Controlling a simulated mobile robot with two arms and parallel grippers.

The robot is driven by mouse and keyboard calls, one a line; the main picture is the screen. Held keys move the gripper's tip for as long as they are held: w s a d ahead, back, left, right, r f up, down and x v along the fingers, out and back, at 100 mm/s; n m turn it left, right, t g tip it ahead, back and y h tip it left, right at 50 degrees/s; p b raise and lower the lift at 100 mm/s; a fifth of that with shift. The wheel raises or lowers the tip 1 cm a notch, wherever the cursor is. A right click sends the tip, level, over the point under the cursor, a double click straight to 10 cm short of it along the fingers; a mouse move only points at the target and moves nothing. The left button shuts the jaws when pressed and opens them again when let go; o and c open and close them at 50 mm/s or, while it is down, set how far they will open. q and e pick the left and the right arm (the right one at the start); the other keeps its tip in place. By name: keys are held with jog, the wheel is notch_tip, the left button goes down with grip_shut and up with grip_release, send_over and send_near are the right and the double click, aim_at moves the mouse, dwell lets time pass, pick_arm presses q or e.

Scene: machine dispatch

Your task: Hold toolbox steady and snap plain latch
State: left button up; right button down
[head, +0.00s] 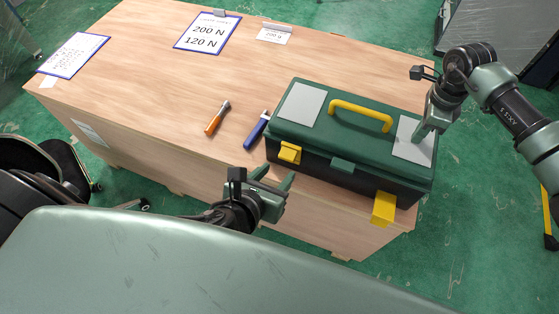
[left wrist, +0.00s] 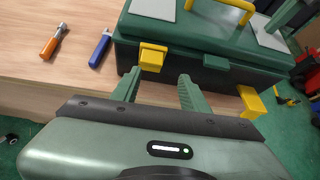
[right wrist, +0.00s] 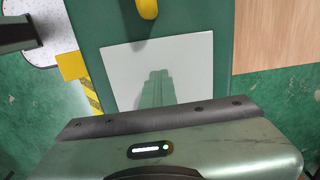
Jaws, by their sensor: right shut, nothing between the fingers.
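The toolbox (head: 345,160) has a green lid, a dark body and a yellow handle (head: 360,115). It stands at the table's front right corner. Its left yellow latch (head: 290,152) lies against the front; the right yellow latch (head: 384,208) sticks out and down. A green tab (head: 342,166) sits between them. My left gripper (head: 277,180) is open and empty before the toolbox front, below the left latch (left wrist: 152,58), apart from it. My right gripper (head: 418,138) is shut and empty, fingertips down at the right pale pad (right wrist: 195,65) on the lid; contact is unclear.
An orange-handled tool (head: 217,118) and a blue-handled tool (head: 257,130) lie left of the toolbox. A clipboard (head: 208,32) and papers lie further back. The table middle is clear. A yellow-black striped strip (right wrist: 92,95) shows by the right latch in the right wrist view.

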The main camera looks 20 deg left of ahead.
pick_arm(q)
jog(key=shift+o, duration=1)
jog(key=s+d+f+n+g+h, duration=0.2)
jog(key=d+f+n+h, duration=0.1)
jog(key=d, duration=0.6)
notch_tip(320, 180, down, 2)
jog(key=shift+s+f+h, duration=0.2)
jog(key=shift+s+h, duration=0.05)
jog(key=shift+h, duration=0.55)
jog(key=n+t+y, duration=0.5)
jog(key=n+t, duration=0.4)
jog(key=n, duration=2.4)
send_near(285, 160)
jog(key=w, duration=1)
jog(key=shift+w+d, duration=0.15)
jog(key=shift+w, duration=0.2)
grip_shut()
